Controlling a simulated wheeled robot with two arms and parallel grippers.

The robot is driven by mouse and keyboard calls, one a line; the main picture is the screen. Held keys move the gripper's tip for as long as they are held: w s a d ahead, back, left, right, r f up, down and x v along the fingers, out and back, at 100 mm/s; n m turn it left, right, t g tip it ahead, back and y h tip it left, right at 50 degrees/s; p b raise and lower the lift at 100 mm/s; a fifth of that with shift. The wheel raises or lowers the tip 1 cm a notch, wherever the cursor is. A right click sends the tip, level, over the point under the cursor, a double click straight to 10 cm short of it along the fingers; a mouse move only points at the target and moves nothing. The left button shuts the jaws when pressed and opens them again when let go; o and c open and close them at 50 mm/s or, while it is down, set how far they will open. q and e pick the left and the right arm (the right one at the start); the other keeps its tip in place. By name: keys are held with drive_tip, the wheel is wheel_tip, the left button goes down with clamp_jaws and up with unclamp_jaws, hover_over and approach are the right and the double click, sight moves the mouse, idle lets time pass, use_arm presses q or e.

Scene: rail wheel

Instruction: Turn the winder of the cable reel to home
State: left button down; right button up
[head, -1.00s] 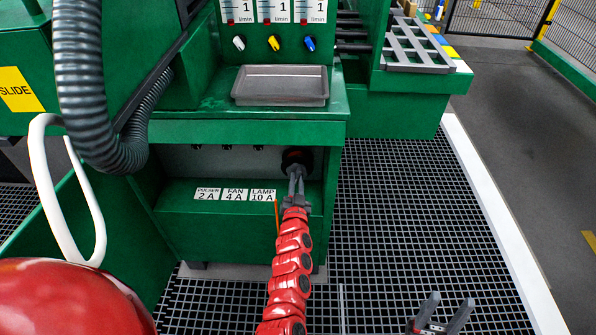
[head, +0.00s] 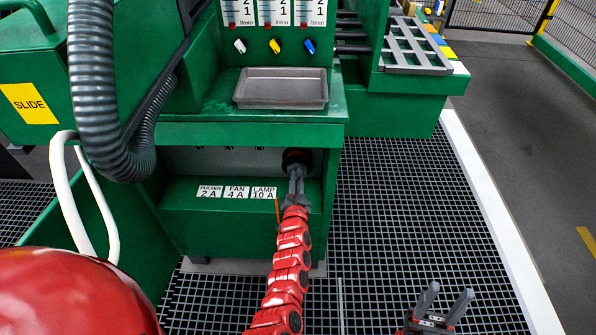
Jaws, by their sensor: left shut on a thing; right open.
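The cable reel (head: 297,155) shows as a dark round part at the right end of the recess under the green bench. My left gripper (head: 297,173) reaches up to its front and is shut on a part of it, which I take for the winder. The fingers and the small size hide the winder's shape and its angle. A short orange strip (head: 277,209) hangs just left of the gripper. My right gripper (head: 443,303) is open and empty over the floor grating at the lower right, well apart from the bench.
Labels for pulser, fan and lamp (head: 236,192) sit on the ledge left of the reel. A grey metal tray (head: 281,103) rests on the bench top. A ribbed grey hose (head: 92,90) and a white loop (head: 70,205) stand at the left. The floor grating (head: 400,215) at right is clear.

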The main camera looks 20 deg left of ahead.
use_arm(q)
drive_tip(key=m+p, duration=0.1)
drive_tip(key=m, duration=0.2)
idle(0.4)
drive_tip(key=m, duration=0.5)
drive_tip(key=shift+b, duration=0.4)
drive_tip(key=shift+f, duration=0.1)
